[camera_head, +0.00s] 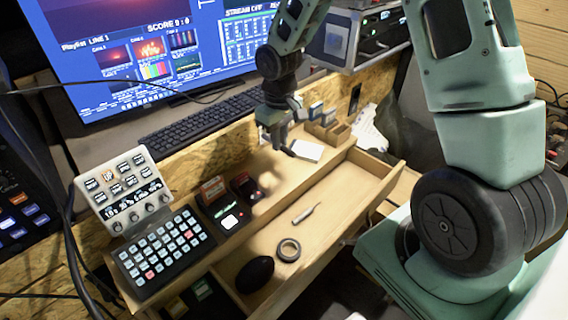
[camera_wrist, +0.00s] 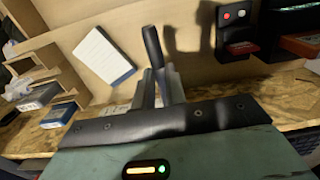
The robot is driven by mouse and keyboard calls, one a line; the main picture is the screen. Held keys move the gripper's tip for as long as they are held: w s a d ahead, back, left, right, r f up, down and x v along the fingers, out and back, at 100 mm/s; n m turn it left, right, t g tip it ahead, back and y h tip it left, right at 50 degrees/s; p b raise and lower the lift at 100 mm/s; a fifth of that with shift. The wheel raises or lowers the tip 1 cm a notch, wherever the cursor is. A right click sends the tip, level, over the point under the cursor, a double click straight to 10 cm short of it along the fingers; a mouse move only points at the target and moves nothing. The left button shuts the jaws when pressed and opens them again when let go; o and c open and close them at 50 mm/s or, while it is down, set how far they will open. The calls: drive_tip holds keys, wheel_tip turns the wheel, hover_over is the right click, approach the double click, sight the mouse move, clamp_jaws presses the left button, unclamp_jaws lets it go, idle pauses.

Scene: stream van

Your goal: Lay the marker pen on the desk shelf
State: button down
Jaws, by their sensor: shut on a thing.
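My gripper (camera_head: 277,138) is above the light wooden desk shelf (camera_head: 272,178), left of a white notepad. In the wrist view its fingers (camera_wrist: 166,92) are shut on a dark, slim, rod-like thing, which looks like the marker pen (camera_wrist: 152,46). The pen sticks out past the fingertips. In the head view the pen is hard to tell apart from the dark fingers. The shelf's bare surface (camera_wrist: 192,68) shows beyond the fingers in the wrist view. I cannot tell whether the pen touches it.
The white notepad (camera_head: 307,150) and a wooden organizer (camera_head: 328,132) with small boxes stand right of my gripper. Card holders (camera_head: 243,187) and a button panel (camera_head: 163,252) are left. An open drawer (camera_head: 345,205) in front holds a slim pale tool (camera_head: 305,214), a tape roll (camera_head: 288,250) and a black mouse-like object (camera_head: 255,274).

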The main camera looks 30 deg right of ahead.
sight(280, 169)
wheel_tip(280, 169, down, 7)
drive_tip(key=shift+f, duration=0.2)
drive_tip(key=shift+f, duration=0.15)
drive_tip(key=c, duration=1.4)
unclamp_jaws()
drive_tip(key=shift+c, duration=0.2)
